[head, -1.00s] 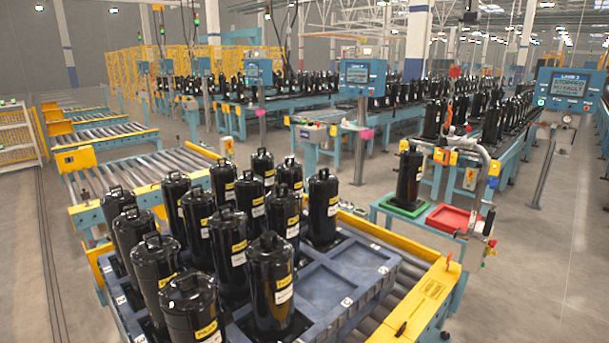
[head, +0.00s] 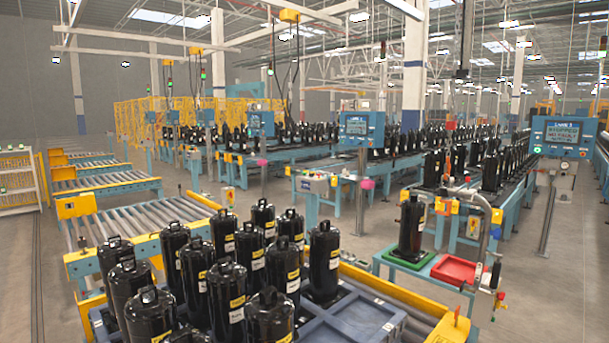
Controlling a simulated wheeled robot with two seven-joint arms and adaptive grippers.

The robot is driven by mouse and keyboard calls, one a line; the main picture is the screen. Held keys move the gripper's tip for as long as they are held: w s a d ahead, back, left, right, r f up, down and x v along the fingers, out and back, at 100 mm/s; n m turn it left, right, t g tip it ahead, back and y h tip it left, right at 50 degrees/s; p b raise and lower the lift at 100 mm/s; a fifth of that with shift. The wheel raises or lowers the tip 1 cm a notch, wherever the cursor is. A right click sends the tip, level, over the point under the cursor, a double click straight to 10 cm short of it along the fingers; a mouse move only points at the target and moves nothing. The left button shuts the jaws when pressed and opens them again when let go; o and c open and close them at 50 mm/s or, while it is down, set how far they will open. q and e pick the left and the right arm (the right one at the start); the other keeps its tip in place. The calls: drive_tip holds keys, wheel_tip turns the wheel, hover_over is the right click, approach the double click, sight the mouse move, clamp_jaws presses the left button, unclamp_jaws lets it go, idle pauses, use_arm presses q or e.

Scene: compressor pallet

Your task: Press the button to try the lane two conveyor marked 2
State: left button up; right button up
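Several blue control panels on posts stand at the lanes. The middle panel (head: 360,129) and the left panel (head: 261,124) are farther off, with unreadable screens. A small control box (head: 314,184) sits at the near end of the middle conveyor. I cannot make out a button marked 2. Neither of my grippers is in view.
A blue pallet (head: 350,320) with upright black compressors (head: 324,262) fills the near foreground on a roller conveyor. A bench to the right holds a green tray (head: 408,258) with one compressor and a red tray (head: 455,270). Grey floor at the right is clear.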

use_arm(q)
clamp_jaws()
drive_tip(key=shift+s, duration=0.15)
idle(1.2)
